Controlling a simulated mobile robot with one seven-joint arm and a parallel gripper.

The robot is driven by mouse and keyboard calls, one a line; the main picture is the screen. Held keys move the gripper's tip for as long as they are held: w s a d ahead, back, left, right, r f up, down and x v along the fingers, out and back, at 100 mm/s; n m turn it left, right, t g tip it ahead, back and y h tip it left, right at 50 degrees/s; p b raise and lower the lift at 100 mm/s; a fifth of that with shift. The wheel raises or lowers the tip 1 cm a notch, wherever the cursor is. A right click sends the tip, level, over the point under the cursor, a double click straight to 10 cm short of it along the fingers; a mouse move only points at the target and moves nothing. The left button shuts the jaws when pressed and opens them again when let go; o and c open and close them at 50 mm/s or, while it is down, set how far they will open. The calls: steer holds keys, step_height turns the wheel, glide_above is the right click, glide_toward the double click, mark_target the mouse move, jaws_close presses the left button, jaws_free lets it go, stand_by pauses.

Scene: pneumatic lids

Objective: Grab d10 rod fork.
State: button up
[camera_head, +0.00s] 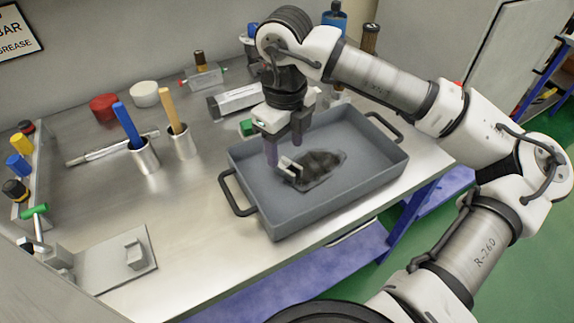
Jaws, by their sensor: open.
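A small pale metal fork-shaped part, which looks like the rod fork (289,168), lies in the grey tray (262,213) at the left edge of a dark cloth or stain. Its size marking cannot be read. My gripper (284,153) points down over the tray, its two fingers spread apart. The left fingertip is close to the fork's upper left side; the right finger is up and to the right of it. I cannot tell whether a finger touches the fork. Nothing shows held between the fingers.
The tray has raised walls and black handles at both ends. A green block (247,127) and a metal cylinder body (235,101) sit behind it. Two metal cups with a blue handle (127,125) and an orange handle (170,106) stand left.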

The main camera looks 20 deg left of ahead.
mark_target(287, 164)
steer(key=shift+w+f+p, duration=0.15)
steer(key=shift+f+p, duration=0.35)
steer(key=shift+f, duration=0.8)
steer(key=shift+w+f+p, duration=0.15)
steer(key=shift+f+p, duration=0.3)
steer(key=shift+f, duration=0.85)
steer(key=c, duration=1.1)
steer(key=shift+r, duration=0.1)
